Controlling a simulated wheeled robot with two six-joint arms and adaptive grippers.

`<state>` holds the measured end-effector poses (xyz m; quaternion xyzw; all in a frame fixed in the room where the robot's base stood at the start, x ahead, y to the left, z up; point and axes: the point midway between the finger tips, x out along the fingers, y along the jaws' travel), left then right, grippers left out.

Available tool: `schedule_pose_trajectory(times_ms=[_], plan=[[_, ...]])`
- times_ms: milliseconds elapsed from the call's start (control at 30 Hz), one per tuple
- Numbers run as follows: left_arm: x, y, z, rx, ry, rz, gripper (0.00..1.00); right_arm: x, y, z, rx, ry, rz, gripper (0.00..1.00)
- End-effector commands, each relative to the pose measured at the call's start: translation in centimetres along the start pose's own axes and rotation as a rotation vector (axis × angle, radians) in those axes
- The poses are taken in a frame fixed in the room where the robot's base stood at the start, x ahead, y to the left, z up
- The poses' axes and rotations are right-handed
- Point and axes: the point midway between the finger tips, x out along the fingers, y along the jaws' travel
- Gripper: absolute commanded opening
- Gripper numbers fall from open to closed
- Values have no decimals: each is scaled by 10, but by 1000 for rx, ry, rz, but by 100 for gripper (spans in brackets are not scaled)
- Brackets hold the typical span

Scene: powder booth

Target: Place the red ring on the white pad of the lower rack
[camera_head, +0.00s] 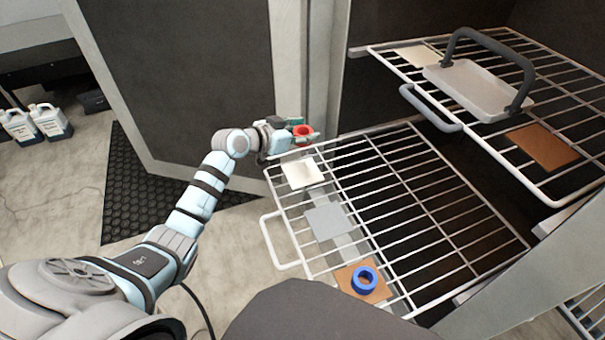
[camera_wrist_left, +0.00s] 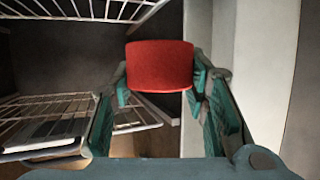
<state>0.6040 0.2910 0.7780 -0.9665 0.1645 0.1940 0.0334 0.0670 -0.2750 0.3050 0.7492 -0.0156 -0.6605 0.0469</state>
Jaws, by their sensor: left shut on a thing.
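My left gripper (camera_head: 303,137) is shut on the red ring (camera_head: 302,130) and holds it near the back left corner of the lower rack (camera_head: 430,205). In the left wrist view the red ring (camera_wrist_left: 160,65) sits between the green fingers of the left gripper (camera_wrist_left: 160,85). The white pad (camera_head: 303,172) lies on the lower rack at its back left, bare, just below the gripper in the picture. I cannot tell how high the ring is above the rack. My right gripper is not in view.
A grey pad (camera_head: 330,222) and a brown pad (camera_head: 350,290) bearing a blue ring (camera_head: 364,280) lie nearer on the lower rack. The upper rack (camera_head: 570,85) holds a handled white tray (camera_head: 480,95). A door post (camera_head: 318,70) stands close behind the gripper.

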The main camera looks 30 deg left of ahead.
Motion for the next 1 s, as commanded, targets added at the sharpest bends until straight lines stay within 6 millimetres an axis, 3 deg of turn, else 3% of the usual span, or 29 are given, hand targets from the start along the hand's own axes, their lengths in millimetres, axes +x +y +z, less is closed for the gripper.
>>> schedule_pose_trajectory(times_ms=[33,133,367,500,967,1000], plan=[[11,1,26,-5,-3,1,5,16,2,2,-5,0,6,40],[23,0,55,-2,0,0,5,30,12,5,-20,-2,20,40],[37,0,89,-1,1,0,5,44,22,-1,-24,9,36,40],[46,0,112,0,2,-1,5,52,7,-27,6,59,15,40],[47,0,114,1,3,-1,5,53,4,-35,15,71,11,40],[47,0,114,1,2,-1,48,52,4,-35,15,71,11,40]])
